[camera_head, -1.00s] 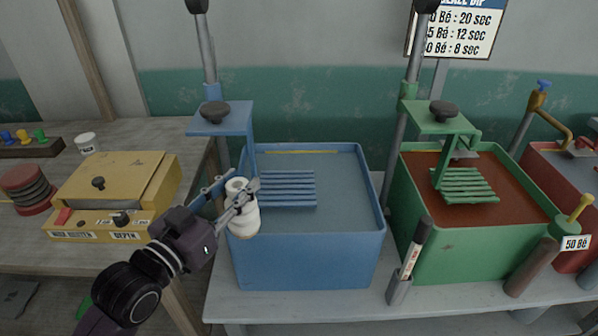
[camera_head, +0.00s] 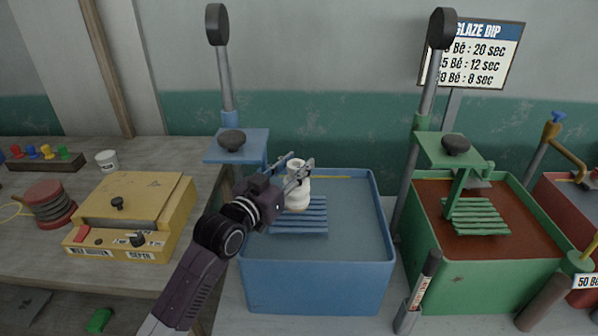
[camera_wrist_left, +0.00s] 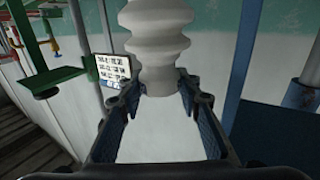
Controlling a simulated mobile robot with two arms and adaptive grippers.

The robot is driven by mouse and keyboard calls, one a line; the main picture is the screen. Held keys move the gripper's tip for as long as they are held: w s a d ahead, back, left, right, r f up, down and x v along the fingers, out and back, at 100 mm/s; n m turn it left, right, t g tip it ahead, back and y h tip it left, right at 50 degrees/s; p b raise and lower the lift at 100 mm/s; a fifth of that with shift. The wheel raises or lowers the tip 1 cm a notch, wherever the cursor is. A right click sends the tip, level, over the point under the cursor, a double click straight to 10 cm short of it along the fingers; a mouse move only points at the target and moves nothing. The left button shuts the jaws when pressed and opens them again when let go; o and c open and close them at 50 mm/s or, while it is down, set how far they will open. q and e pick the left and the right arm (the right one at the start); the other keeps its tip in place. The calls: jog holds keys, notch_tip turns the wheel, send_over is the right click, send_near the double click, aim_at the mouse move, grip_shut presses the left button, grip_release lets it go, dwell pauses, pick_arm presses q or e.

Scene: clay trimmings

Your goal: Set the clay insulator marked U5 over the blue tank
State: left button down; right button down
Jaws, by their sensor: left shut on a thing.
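The white ribbed clay insulator (camera_head: 297,189) is upright in my left gripper (camera_head: 297,174), whose fingers are shut on it. The left wrist view shows its ribbed body (camera_wrist_left: 158,40) between the two fingers (camera_wrist_left: 160,98). No U5 mark can be read on it. In the head view the insulator appears over the blue tank (camera_head: 318,284), at the far end of the blue slatted rack (camera_head: 300,216). I cannot tell whether its foot touches the slats. My right gripper is not in view.
A blue lever post with a plate (camera_head: 236,147) stands close behind the left arm. A green tank (camera_head: 487,282) with brown liquid stands to the right. A marker in a holder (camera_head: 416,291) stands between the tanks. A yellow box (camera_head: 130,215) sits on the left table.

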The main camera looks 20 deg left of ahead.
pick_arm(q)
jog(key=shift+w+d+r, duration=0.1)
jog(key=shift+w+d, duration=0.1)
jog(key=shift+w, duration=0.4)
notch_tip(320, 180, down, 3)
jog(key=shift+r+p, duration=0.1)
jog(key=shift+p, duration=0.2)
jog(key=shift+f, duration=0.3)
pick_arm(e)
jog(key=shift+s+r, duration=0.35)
pick_arm(q)
jog(key=shift+f, duration=0.15)
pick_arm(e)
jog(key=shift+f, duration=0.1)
pick_arm(q)
jog(key=c, duration=1.4)
grip_release()
jog(key=shift+s+f, duration=0.1)
jog(key=shift+s+a, duration=0.1)
jog(key=shift+s, duration=0.1)
jog(key=b+v, duration=0.1)
jog(key=v, duration=1)
jog(key=shift+s+b, duration=0.25)
jog(key=shift+b, duration=0.15)
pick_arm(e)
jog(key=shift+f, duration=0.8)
